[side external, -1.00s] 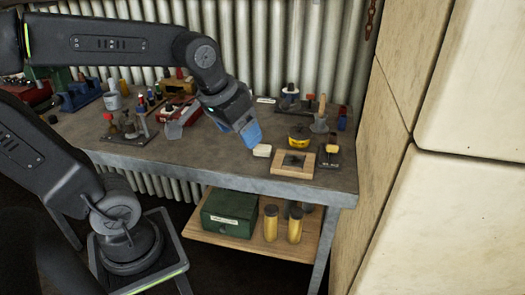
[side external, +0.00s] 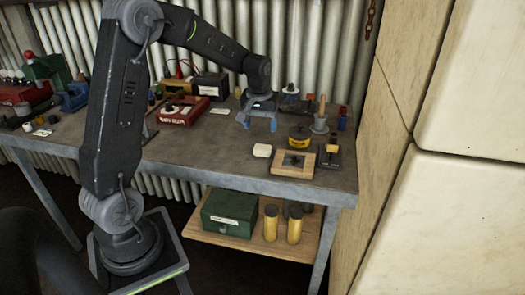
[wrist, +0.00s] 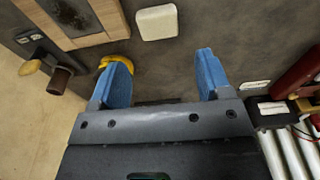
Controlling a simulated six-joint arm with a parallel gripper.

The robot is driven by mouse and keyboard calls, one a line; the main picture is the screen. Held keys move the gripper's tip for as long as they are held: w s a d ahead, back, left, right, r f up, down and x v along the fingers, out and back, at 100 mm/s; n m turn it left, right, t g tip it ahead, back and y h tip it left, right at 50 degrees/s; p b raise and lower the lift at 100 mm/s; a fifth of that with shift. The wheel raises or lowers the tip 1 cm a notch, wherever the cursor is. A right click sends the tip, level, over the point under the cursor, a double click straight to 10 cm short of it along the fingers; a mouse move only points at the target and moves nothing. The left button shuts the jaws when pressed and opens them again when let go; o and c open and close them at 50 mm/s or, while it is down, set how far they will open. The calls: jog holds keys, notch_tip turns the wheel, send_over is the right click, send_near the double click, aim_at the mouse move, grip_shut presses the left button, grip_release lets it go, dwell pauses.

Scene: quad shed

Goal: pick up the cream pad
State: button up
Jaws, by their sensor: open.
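The cream pad (side external: 262,150) is a small, pale, rounded block lying flat on the grey bench. It sits just left of a wooden frame with a dark centre (side external: 278,164). In the wrist view the pad (wrist: 157,22) shows at the top, ahead of the fingertips and roughly in line with the gap between them. My gripper (side external: 258,123) is above the bench, behind the pad in the side view, with its blue fingers pointing down. In the wrist view my gripper (wrist: 162,62) is open with nothing between its fingers.
A yellow and black tin (side external: 299,137) stands right of the pad; in the wrist view it is partly hidden by the left finger. A dark stand (side external: 329,157) is farther right. A red box (side external: 184,111) lies at the left. The bench left of the pad is clear.

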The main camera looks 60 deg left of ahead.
aim_at(263, 147)
jog(key=f, duration=0.6)
jog(key=w+f, duration=0.1)
jog(key=f, duration=0.2)
jog(key=shift+a, duration=0.35)
jog(key=shift+r, duration=0.1)
jog(key=c, duration=0.7)
jog(key=shift+r, duration=0.1)
jog(key=shift+r, duration=0.6)
notch_tip(263, 147, up, 3)
jog(key=shift+r, duration=0.1)
jog(key=s+a+r, duration=0.2)
jog(key=s, duration=0.1)
jog(key=s+a+r, duration=0.2)
jog(key=s, duration=0.1)
jog(key=s+a+r, duration=0.2)
jog(key=s+a, duration=0.1)
jog(key=shift+s+a+r, duration=0.1)
jog(key=shift+r, duration=0.1)
